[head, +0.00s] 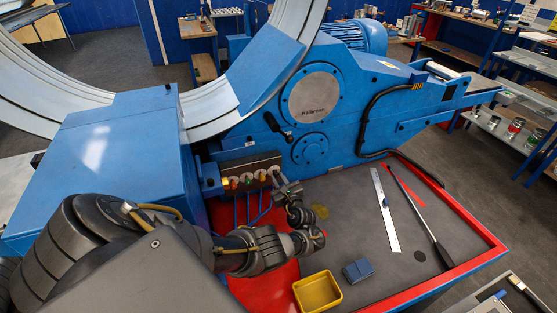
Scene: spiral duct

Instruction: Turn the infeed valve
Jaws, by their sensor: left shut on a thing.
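A row of small valves (247,179) with coloured parts sits on a dark manifold block on the front of the blue machine. Labels are too small to read, so I cannot tell by name which one is the infeed valve. My left arm comes in from the lower left and bends up at the wrist. My left gripper (278,179) is at the right end of the row, shut on the rightmost valve (274,170). The fingers hide most of that valve, and its angle is unclear. My right gripper is not in view.
A grey bench top with a red rim (470,220) carries a yellow tray (318,292), a blue block (357,270), a steel rule (385,210) and a long black-handled bar (425,222). A black hose (368,115) runs down the machine. The bench middle is clear.

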